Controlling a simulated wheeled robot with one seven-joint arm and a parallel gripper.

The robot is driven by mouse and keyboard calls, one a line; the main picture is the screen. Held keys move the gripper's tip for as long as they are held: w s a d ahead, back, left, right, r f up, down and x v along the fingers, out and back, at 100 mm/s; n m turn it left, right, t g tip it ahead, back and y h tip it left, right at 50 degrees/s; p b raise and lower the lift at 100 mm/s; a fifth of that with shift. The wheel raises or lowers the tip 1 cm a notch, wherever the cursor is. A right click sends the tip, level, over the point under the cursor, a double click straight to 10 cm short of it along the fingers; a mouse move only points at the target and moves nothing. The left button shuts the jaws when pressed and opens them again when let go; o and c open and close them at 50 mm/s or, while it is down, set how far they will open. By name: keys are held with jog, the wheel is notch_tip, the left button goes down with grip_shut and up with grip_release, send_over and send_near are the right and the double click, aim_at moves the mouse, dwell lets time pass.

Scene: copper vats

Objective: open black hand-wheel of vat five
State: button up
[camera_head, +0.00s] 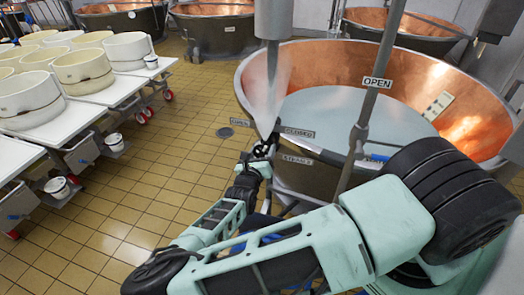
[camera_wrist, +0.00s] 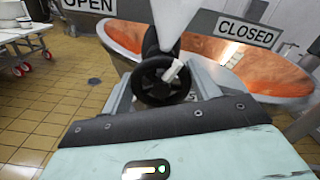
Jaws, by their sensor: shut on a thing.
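The black hand-wheel (camera_wrist: 160,80) is in the middle of the wrist view, with a pale handle or mark on its face. My gripper (camera_wrist: 163,88) has one finger on each side of the wheel and is shut on it. In the head view the wheel (camera_head: 264,148) is small and partly hidden by my gripper (camera_head: 259,160) at the near-left side of the vat. The copper-lined vat (camera_head: 258,77) holds pale liquid. An OPEN sign (camera_wrist: 89,5) is left of the wheel and a CLOSED sign (camera_wrist: 244,31) is right of it.
A grey vertical pipe (camera_head: 273,75) stands just above the wheel. A thinner post (camera_head: 368,95) with an OPEN sign rises in front of the vat. Wheeled tables (camera_head: 115,92) with white moulds stand at the left. Tiled floor (camera_head: 150,195) lies clear between.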

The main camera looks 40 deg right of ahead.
jog(key=n, duration=0.4)
jog(key=shift+w+f, duration=0.1)
jog(key=shift+a+n, duration=0.1)
jog(key=shift+n, duration=2.1)
jog(key=o, duration=1)
jog(key=shift+c, duration=0.2)
jog(key=shift+f, duration=0.1)
jog(key=b+v, duration=0.6)
jog(key=v, duration=1.1)
